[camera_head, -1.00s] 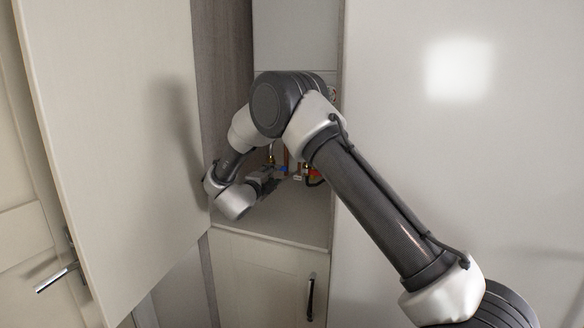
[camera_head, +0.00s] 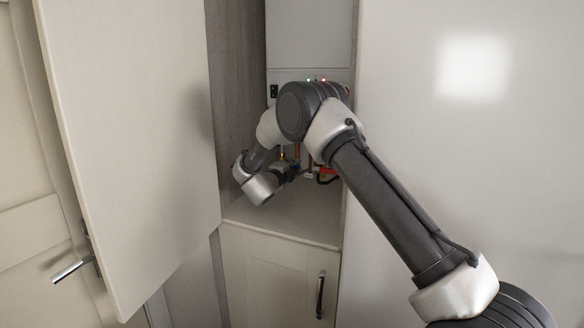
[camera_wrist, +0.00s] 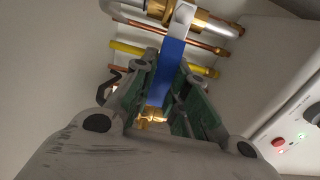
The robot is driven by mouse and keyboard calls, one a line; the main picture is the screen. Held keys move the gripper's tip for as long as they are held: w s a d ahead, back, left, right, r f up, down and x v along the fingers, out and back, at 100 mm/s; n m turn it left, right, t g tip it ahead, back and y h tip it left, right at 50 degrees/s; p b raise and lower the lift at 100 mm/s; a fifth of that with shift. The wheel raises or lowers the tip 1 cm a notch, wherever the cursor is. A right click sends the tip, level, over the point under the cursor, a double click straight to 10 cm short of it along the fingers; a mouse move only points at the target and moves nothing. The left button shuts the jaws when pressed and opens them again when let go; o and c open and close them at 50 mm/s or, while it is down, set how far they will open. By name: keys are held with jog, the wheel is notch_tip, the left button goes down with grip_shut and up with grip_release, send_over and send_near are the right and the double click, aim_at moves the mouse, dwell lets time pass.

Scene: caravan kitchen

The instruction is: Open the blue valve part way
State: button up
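The blue valve's lever (camera_wrist: 172,55) shows in the wrist view as a flat blue bar with a pale upper end near a brass fitting (camera_wrist: 203,22). My gripper (camera_wrist: 166,66) has one finger on each side of the bar, with the bar running down between them. The fingers stand apart; whether either touches the bar cannot be told. In the head view my gripper (camera_head: 288,172) is inside the cupboard by the pipes, and the blue lever is hardly visible there.
Copper and yellow pipes (camera_wrist: 130,47) run behind the lever. A white panel with red and green lights (camera_wrist: 279,142) is on the right. In the head view, a red-handled part (camera_head: 327,170) sits beside my gripper. The open cupboard door (camera_head: 140,150) stands left; the shelf (camera_head: 285,215) is clear.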

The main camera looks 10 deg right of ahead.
grip_shut()
notch_tip(320, 180, up, 2)
jog(key=n, duration=0.3)
jog(key=shift+w+a+n, duration=0.1)
jog(key=shift+a+n, duration=0.05)
jog(key=shift+n, duration=0.25)
jog(key=shift+w+a+r+n, duration=0.2)
jog(key=shift+r+n, duration=0.25)
jog(key=shift+n, duration=0.5)
jog(key=shift+w+a+r+n, duration=0.15)
jog(key=shift+r+n, duration=0.25)
jog(key=shift+n, duration=0.55)
jog(key=shift+s, duration=0.1)
jog(key=o, duration=0.7)
grip_release()
jog(key=shift+o, duration=0.2)
jog(key=v, duration=1.2)
